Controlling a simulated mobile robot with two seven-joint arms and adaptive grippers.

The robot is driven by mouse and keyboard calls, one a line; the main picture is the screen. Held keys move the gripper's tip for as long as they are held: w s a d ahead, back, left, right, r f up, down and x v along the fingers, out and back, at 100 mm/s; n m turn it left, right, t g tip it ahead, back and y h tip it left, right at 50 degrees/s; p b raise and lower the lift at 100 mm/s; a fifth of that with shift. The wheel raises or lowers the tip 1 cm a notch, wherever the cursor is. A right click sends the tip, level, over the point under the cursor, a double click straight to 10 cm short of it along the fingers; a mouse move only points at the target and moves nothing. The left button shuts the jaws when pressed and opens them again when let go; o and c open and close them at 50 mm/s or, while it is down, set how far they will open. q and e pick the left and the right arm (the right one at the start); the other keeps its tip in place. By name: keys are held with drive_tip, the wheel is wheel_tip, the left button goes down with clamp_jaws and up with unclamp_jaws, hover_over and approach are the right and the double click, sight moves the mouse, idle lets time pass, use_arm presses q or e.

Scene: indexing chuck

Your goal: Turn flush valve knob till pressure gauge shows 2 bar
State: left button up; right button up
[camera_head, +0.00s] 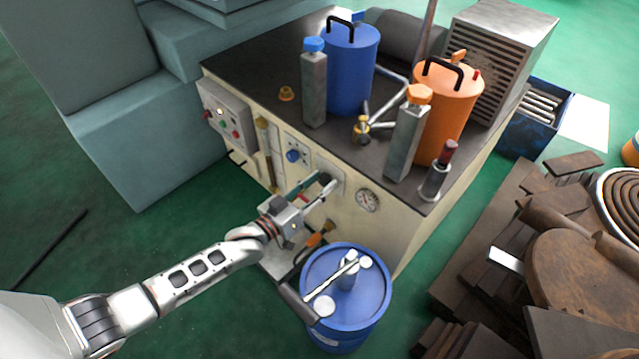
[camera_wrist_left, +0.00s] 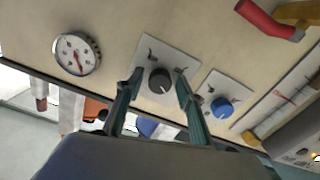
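A black knob (camera_wrist_left: 160,80) sits on a pale square plate on the machine's cream front panel. My left gripper (camera_wrist_left: 158,75) is open, with one teal finger on each side of this knob; a gap seems to show on both sides, but contact is hard to judge. In the head view, the left gripper (camera_head: 320,185) is at the panel and hides the black knob. The round white pressure gauge (camera_wrist_left: 77,54) has a red needle; its numbers are too small to read surely. The gauge also shows in the head view (camera_head: 367,201). My right gripper is not in view.
A blue knob (camera_wrist_left: 222,107) on its own plate is beside the black one. A blue drum (camera_head: 371,303) stands below my left gripper. Blue (camera_head: 350,75) and orange (camera_head: 447,112) canisters stand on the machine's dark top. Wood pieces (camera_head: 480,280) lie at the right.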

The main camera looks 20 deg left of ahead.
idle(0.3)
use_arm(q)
drive_tip(key=v, duration=1.2)
drive_tip(key=shift+r, duration=0.1)
